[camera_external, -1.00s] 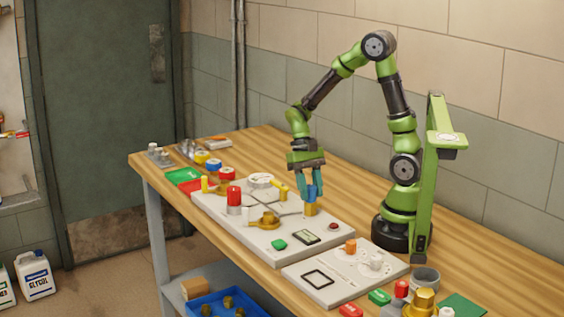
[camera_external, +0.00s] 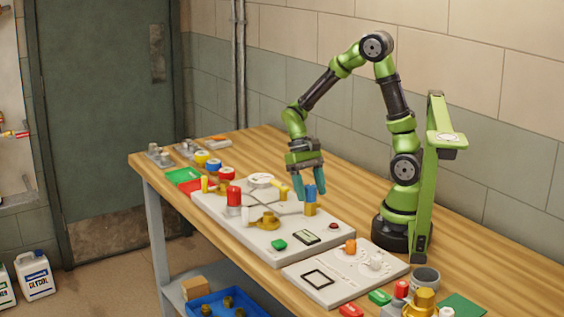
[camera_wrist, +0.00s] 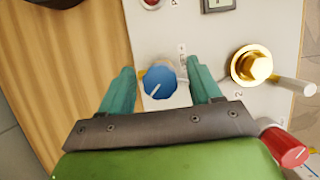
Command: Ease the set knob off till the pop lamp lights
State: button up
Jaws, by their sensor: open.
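The set knob seems to be the blue knob (camera_external: 310,191) on a brass body on the grey valve panel (camera_external: 325,250). In the wrist view the blue knob (camera_wrist: 160,82) has a white pointer line aimed at the lower left. My gripper (camera_external: 308,192) is open, its teal fingers on either side of the knob; in the wrist view my gripper (camera_wrist: 160,75) shows a gap on both sides. A small dark red dome (camera_external: 333,226), perhaps the pop lamp, sits nearer the panel's right corner and looks unlit.
A brass valve (camera_external: 266,220) with a pale handle, a red-capped part (camera_external: 234,195) and a small display (camera_external: 306,237) share the panel. A second white panel (camera_external: 330,285) lies in front right. Bare wooden bench (camera_external: 345,185) runs along the wall side.

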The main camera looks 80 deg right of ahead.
jog(key=v, duration=1.6)
jog(key=shift+r, duration=0.4)
jog(key=shift+d+f, duration=0.1)
jog(key=x, duration=1.6)
jog(key=shift+f, duration=0.4)
